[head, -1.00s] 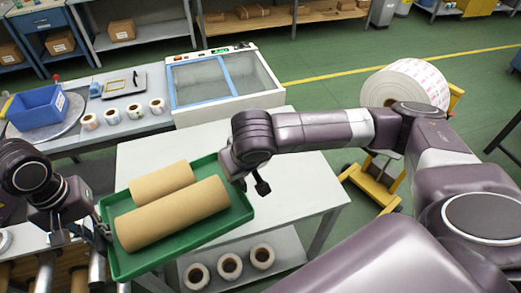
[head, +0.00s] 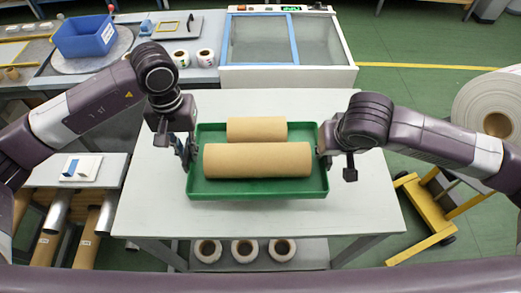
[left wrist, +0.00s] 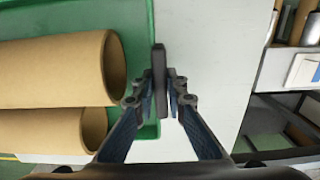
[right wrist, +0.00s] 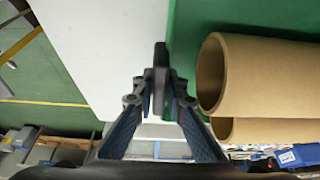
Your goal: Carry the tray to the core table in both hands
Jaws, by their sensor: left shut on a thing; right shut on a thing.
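The green tray (head: 258,190) is level and square over the white table (head: 365,205). I cannot tell whether it touches the tabletop. A long cardboard core (head: 258,160) and a shorter cardboard core (head: 257,129) lie across it, side by side. My left gripper (head: 188,150) is shut on the tray's left end, and my right gripper (head: 322,155) on its right end. In the left wrist view, the fingers (left wrist: 161,85) close on a dark upright piece at the tray's edge (left wrist: 137,35). The right wrist view shows the same grip (right wrist: 160,80) at the other edge (right wrist: 186,40).
Free tabletop shows on all sides of the tray. Behind stand a glass-topped machine (head: 286,45) and a bench with a blue bin (head: 86,36). Several white rolls (head: 245,250) lie on the shelf below. A yellow cart (head: 425,210) stands at right, a roller rack (head: 70,215) at left.

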